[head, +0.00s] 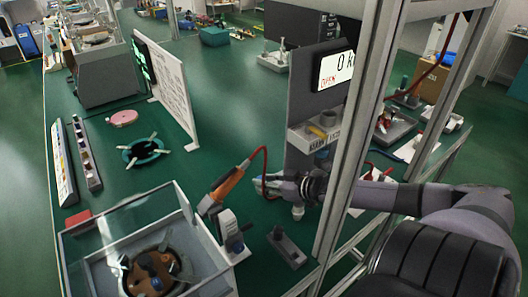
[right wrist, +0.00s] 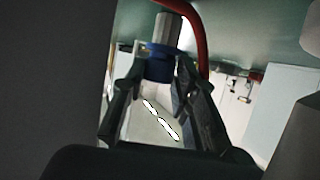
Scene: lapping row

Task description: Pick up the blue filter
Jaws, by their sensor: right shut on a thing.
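My right gripper (head: 262,185) reaches in from the right, past the metal frame post, at the middle of the head view. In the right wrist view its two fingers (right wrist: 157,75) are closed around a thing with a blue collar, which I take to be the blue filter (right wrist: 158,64). A grey metal cylinder stands above the collar, and a pale body with white marks shows below it between the fingers. In the head view the fingers mostly hide the filter. My left gripper is not in view.
An orange tool (head: 227,184) with a red cable leans in a stand left of the gripper. A clear-walled box (head: 140,212) stands at the front left. A metal post (head: 352,130) rises close by my right arm. The green surface behind the tool is mostly clear.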

